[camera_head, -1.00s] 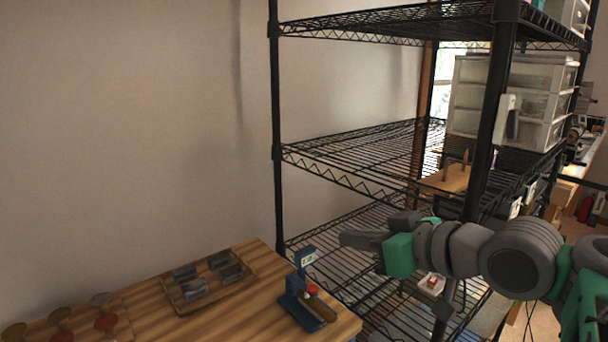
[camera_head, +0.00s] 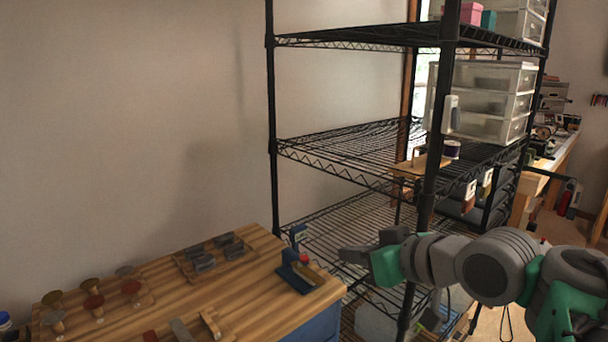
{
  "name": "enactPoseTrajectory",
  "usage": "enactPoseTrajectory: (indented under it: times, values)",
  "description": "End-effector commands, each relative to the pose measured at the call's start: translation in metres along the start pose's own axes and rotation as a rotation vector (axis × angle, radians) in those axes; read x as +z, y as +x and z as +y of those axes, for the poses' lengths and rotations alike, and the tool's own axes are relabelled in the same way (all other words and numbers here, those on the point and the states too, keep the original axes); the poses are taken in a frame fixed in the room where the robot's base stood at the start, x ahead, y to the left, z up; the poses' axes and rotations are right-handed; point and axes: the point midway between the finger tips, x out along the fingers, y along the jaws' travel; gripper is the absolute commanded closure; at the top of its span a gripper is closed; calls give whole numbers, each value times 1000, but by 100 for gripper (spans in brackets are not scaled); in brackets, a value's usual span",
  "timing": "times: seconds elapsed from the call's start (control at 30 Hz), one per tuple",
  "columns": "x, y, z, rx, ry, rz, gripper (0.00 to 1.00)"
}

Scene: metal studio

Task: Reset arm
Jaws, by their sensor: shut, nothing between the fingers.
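My gripper (camera_head: 352,255) is at the end of my grey and green arm, which reaches in from the lower right of the head view. It points left, toward the right end of the wooden workbench (camera_head: 165,290), and appears in front of the lower part of the black wire shelf. The fingers look closed together, with nothing seen in them. My gripper is apart from the blue tool (camera_head: 295,272) with a red knob on the bench corner.
The black wire shelf rack (camera_head: 345,150) stands behind my arm, with white drawers (camera_head: 490,100) on it. The bench holds a tray of grey blocks (camera_head: 213,254) and several knob-like pieces (camera_head: 93,302). A further bench (camera_head: 550,165) is at the far right.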

Motion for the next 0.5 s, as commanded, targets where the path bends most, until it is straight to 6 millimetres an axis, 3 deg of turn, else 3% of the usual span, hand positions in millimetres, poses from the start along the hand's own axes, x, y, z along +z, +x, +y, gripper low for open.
enactPoseTrajectory:
  times: [0.17,0.27,0.37,0.5]
  values:
    - [13,8,4,57,69,-102,100]
    - [32,11,8,106,126,-190,100]
    - [58,9,8,163,190,-301,100]
    - [109,-10,3,270,295,-514,100]
